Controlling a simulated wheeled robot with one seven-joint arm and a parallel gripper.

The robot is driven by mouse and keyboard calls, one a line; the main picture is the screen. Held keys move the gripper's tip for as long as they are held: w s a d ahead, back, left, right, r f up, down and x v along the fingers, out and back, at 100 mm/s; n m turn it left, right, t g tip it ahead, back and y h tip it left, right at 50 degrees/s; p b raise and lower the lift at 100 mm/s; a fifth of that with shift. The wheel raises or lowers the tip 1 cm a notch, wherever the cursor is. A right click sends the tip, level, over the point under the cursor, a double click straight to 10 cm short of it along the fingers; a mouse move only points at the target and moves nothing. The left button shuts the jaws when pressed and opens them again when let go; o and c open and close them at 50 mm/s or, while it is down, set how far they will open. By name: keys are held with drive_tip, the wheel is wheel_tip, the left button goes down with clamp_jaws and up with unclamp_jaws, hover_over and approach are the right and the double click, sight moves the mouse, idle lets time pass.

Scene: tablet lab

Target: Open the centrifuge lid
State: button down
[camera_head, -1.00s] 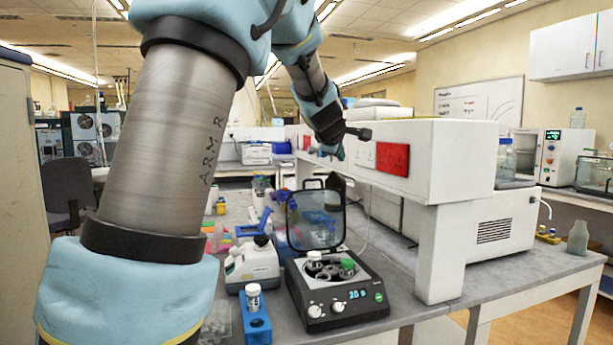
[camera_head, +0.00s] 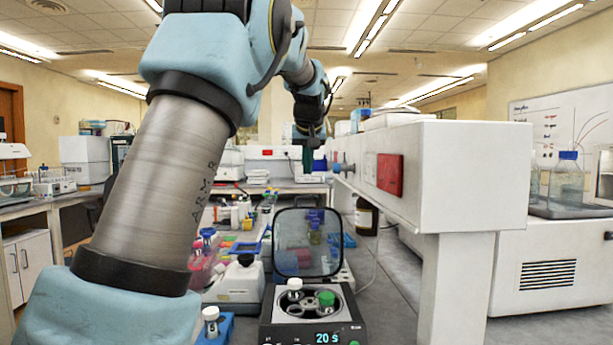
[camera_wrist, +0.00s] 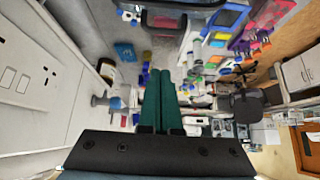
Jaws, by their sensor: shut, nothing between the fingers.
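The centrifuge (camera_head: 352,338) is a dark box low in the head view, its bottom cut off by the frame edge. Its display reads 20 s. Its tinted, dark-framed lid (camera_head: 292,262) stands up at the back of the box, so the lid is open. The rotor (camera_head: 307,310) is exposed and holds a white-capped tube (camera_head: 295,290) and a green-capped tube (camera_head: 326,299). My gripper (camera_head: 308,165) is well above and beyond the lid, not touching it. In the wrist view, its green fingers (camera_wrist: 162,75) are together and empty.
A white shelf unit (camera_head: 465,170) with a red panel stands right of the centrifuge. A white device (camera_head: 238,284) and a blue rack (camera_head: 228,325) holding a white-capped tube stand to its left. Several bottles and racks crowd the bench behind. Bare bench (camera_head: 393,262) shows right of the centrifuge.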

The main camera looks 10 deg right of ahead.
drive_tip(key=p, duration=0.3)
hover_over(308, 213)
drive_tip(key=w, duration=0.3)
wheel_tip(308, 213, down, 6)
drive_tip(key=shift+s+f+p, duration=0.25)
drive_tip(key=shift+s+p, duration=0.05)
drive_tip(key=shift+s, duration=0.8)
drive_tip(key=shift+s+a+f, duration=0.15)
drive_tip(key=shift+s, duration=0.45)
drive_tip(key=shift+f, duration=0.15)
